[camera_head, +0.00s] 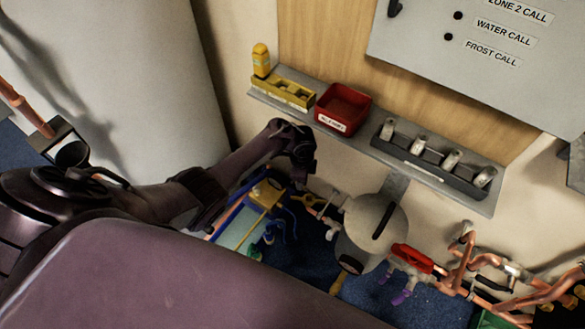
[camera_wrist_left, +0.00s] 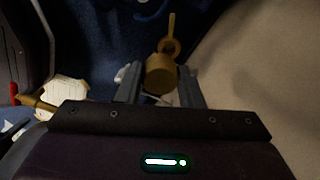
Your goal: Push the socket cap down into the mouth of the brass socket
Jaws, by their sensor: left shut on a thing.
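My left gripper (camera_head: 303,170) reaches down below the wall shelf in the head view. In the left wrist view its two grey fingers (camera_wrist_left: 160,82) are closed around a short brass-coloured cylinder (camera_wrist_left: 160,70), which looks like the socket cap. Just beyond it is a brown-gold ring-like part with a thin upright stem (camera_wrist_left: 171,25); I cannot tell whether this is the brass socket or whether the cylinder touches it. The socket's mouth is not clearly visible. In the head view the arm hides the held piece. My right gripper is not in view.
The wall shelf (camera_head: 395,158) holds a yellow rack (camera_head: 283,92), a red bin (camera_head: 343,108) and a dark tray of fittings (camera_head: 428,160). A grey vessel (camera_head: 372,232), a red-handled valve (camera_head: 411,258) and copper pipes (camera_head: 478,250) stand right of the gripper.

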